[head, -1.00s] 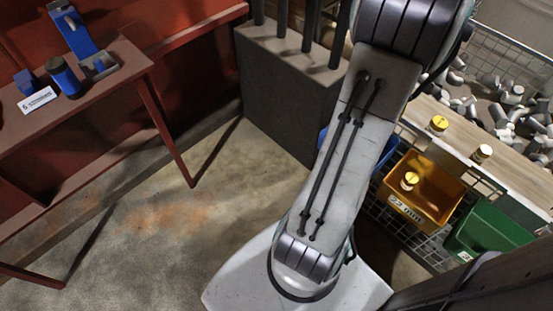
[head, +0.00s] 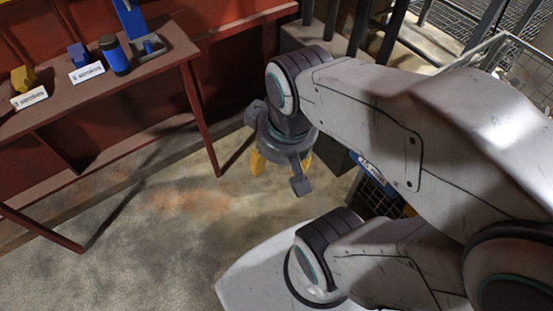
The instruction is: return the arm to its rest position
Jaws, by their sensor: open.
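My arm is folded over my base at the right of the head view. My gripper (head: 281,162) hangs below the wrist, pointing down, with its yellow fingers spread apart. It is open, and I see nothing between the fingers. It is above the floor, to the right of the red bench's leg. Part of the far finger is hidden behind the gripper body.
A dark red bench (head: 110,92) on the left carries a blue cylinder (head: 115,55), a small blue block (head: 78,54), a yellow block (head: 23,79) and white labels. A wire basket (head: 484,58) stands at the upper right. The concrete floor (head: 150,245) at left is clear.

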